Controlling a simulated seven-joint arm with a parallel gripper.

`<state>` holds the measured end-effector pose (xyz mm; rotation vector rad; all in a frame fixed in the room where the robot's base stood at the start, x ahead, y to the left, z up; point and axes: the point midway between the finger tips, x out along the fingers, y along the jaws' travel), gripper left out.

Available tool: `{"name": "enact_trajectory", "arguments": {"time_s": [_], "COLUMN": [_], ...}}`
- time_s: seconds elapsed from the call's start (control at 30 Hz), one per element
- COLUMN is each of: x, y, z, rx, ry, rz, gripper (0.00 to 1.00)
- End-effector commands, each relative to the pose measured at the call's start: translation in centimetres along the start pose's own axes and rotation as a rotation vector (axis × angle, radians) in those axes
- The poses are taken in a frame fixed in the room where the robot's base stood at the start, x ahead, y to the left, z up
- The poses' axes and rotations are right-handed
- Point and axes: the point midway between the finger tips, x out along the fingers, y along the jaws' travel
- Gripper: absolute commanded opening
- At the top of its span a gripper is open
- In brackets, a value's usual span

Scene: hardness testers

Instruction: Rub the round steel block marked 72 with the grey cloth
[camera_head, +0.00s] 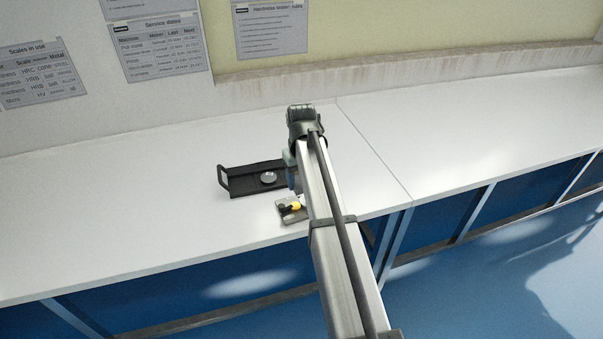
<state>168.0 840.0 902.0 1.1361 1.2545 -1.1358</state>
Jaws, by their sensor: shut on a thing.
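The round steel block (268,178) lies on a black tray (240,190) on the white bench; its marking is too small to read. My gripper (291,175) is just right of the block, over the tray's right end, mostly hidden behind my arm. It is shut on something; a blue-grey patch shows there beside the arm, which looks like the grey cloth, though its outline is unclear. I cannot tell whether it touches the tray.
A small grey plate (295,217) with a yellow and black piece (293,207) lies in front of the tray, close to my arm. The tray has a raised handle (223,179) at its left end. The bench (110,215) is clear to the left and right.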

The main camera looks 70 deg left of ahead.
Motion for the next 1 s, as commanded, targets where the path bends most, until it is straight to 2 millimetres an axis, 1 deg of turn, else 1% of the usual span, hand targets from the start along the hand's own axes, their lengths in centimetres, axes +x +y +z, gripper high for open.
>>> {"name": "enact_trajectory", "arguments": {"time_s": [0.1, 0.47, 0.57, 0.6, 0.73, 0.77, 1.0], "x": [1.2, 4.5, 5.9, 5.3, 5.8, 5.6, 5.7], "y": [0.0, 0.0, 0.2, 0.7, 1.9, 2.2, 4.2], "z": [0.0, 0.0, 0.0, 0.0, 0.1, 0.1, 0.2], "rx": [0.0, -0.001, 0.0, 0.001, 0.001, 0.001, 0.0], "ry": [-0.001, -0.002, -0.001, 0.001, -0.001, 0.0, 0.0], "rz": [0.0, 0.0, 0.0, 0.0, 0.0, 0.0, 0.0], "gripper": [0.34, 0.34, 0.34, 0.31, 0.3, 0.3, 0.3]}}
